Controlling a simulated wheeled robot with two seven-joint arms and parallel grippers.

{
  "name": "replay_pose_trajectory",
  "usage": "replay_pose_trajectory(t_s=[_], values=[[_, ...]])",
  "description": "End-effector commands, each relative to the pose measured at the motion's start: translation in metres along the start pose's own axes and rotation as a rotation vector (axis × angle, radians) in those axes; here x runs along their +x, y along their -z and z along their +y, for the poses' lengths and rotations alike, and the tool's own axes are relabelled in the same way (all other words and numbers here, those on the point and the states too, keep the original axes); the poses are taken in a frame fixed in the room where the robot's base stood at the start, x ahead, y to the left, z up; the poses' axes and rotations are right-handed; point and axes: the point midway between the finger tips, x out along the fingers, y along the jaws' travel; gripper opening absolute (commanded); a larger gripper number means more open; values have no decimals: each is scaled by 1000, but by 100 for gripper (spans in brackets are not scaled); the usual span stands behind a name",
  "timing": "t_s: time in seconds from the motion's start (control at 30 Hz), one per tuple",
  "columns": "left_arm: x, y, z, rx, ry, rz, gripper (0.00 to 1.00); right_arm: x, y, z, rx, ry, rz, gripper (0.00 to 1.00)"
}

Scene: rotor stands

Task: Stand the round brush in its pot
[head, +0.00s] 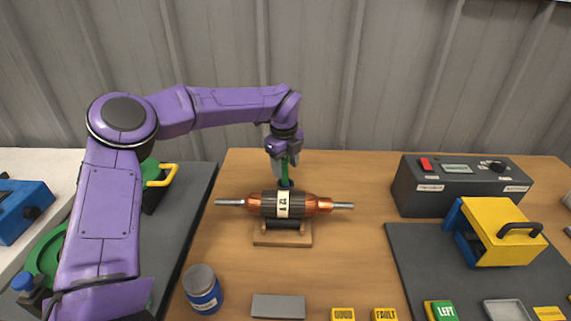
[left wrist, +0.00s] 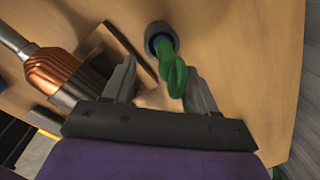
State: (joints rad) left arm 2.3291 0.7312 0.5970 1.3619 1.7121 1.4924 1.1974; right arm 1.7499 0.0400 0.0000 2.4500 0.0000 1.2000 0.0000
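The round brush has a green handle (left wrist: 171,70); in the head view the handle (head: 284,172) shows behind the rotor. Its lower end is inside the dark round pot (left wrist: 151,29), whose rim surrounds it in the left wrist view. The brush stands roughly upright, and its bristles are hidden. In the head view the pot is mostly hidden behind the rotor. My left gripper (head: 284,157) points down over the brush. In the left wrist view its fingers (left wrist: 160,88) are spread apart, with the handle between them, closer to the right finger. My right gripper is not in view.
A copper rotor (head: 268,204) lies on a wooden stand (head: 283,238) just in front of the pot. A blue-labelled jar (head: 203,290), a grey block (head: 278,306) and GOOD and FAULT blocks are nearer. A grey control box (head: 460,190) and yellow device (head: 500,235) stand right.

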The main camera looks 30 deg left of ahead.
Motion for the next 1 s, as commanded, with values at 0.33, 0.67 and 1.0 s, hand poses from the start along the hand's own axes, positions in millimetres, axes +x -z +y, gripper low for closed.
replay_pose_trajectory(t_s=[0.33, 0.67, 1.0], values=[[-46, 0, -1, -1, 5, -3, 57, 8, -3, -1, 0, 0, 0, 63], [-103, 0, 0, 0, 1, 0, 57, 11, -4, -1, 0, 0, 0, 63], [-106, 0, 0, 0, 0, 0, 57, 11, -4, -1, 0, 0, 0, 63]])
